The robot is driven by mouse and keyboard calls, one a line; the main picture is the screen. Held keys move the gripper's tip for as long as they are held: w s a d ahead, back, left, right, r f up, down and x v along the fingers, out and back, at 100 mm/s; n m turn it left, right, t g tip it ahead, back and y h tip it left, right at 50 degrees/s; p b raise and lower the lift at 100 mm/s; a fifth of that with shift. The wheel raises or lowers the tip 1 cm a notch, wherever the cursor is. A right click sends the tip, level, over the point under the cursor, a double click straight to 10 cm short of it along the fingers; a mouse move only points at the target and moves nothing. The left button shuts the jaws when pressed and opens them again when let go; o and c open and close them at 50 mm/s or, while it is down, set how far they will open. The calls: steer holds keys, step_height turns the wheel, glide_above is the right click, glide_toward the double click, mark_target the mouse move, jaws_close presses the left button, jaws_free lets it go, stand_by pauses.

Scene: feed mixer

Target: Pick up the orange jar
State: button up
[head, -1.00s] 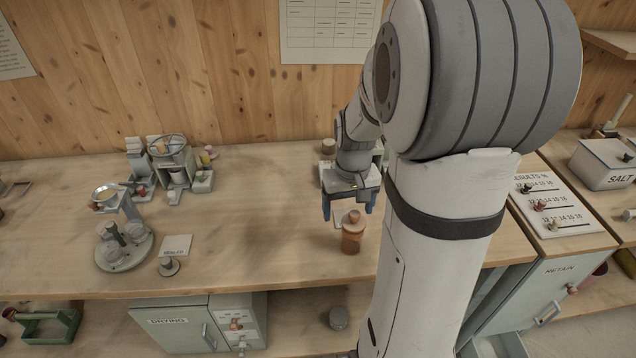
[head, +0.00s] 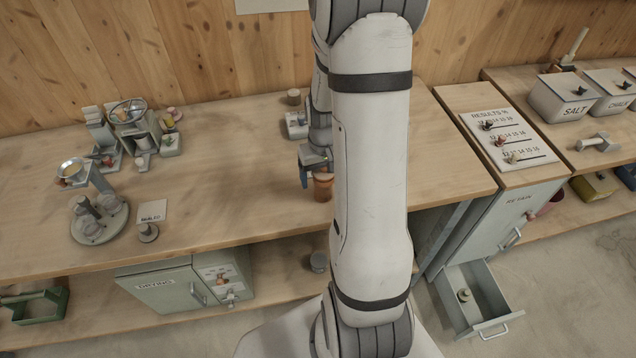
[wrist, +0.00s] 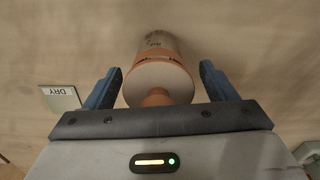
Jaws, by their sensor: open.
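The orange jar (head: 322,189) stands on the wooden bench, partly hidden behind my arm in the head view. In the wrist view the orange jar (wrist: 158,75) lies between the two blue fingers, with its knobbed top towards the gripper body. My gripper (wrist: 160,85) is open, with a gap between the jar and each finger. In the head view my gripper (head: 305,176) is at the jar, and its right side is hidden by my arm.
A small card marked DRY (wrist: 60,97) lies left of the jar in the wrist view. A balance (head: 96,213) and a card with a small weight (head: 148,232) stand to the left. An open drawer (head: 478,302) juts out at lower right.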

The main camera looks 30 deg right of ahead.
steer(key=c, duration=1.2)
